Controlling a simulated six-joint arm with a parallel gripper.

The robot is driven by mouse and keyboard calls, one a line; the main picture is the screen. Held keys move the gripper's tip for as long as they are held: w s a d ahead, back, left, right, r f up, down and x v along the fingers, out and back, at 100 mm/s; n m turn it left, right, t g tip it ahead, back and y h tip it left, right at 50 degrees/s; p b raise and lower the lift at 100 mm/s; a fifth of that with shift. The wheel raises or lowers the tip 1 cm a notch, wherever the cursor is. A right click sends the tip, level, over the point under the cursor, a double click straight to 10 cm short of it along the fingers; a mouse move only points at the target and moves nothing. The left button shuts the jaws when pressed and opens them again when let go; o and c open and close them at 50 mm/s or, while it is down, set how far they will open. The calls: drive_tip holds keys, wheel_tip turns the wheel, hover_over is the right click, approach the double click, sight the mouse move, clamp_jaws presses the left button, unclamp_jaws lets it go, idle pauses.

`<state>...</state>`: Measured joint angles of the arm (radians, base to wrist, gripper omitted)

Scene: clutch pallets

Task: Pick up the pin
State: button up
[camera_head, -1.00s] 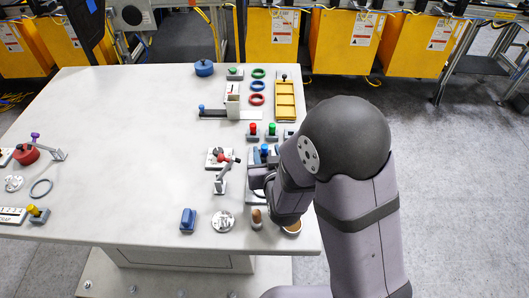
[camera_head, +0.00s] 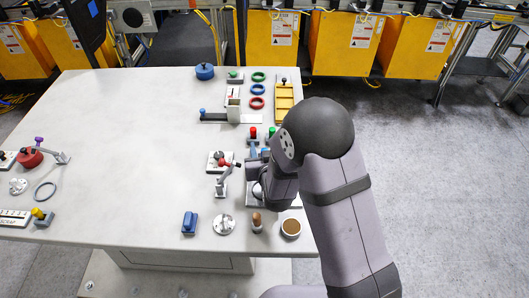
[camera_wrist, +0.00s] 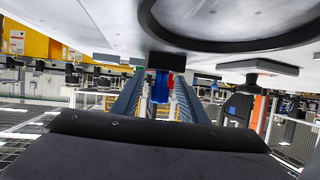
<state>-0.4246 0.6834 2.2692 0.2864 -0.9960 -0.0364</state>
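A blue pin (camera_wrist: 160,86) shows between the two fingers of my gripper (camera_wrist: 160,92) in the wrist view. The fingers stand on either side of it with a gap showing, so my gripper looks open. A red pin (camera_wrist: 170,78) shows just behind the blue one. In the head view, a red pin (camera_head: 252,132) and a green pin (camera_head: 271,132) stand in holders just beyond my gripper (camera_head: 262,162). My arm hides part of this area, and contact with the blue pin cannot be told.
A lever fixture (camera_head: 223,178) stands left of my gripper. A blue block (camera_head: 189,222), a metal disc (camera_head: 224,225), a brown-topped peg (camera_head: 257,220) and a round cup (camera_head: 291,228) lie nearer. A yellow tray (camera_head: 284,103) and coloured rings are farther back. The table's left middle is clear.

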drive_tip(key=shift+w+a+f, duration=0.1)
drive_tip(key=shift+w+f, duration=0.2)
drive_tip(key=shift+w, duration=0.35)
clamp_jaws()
drive_tip(key=shift+r, duration=0.2)
wheel_tip(320, 180, up, 10)
drive_tip(key=shift+f+b, duration=0.15)
drive_tip(key=shift+b, duration=0.25)
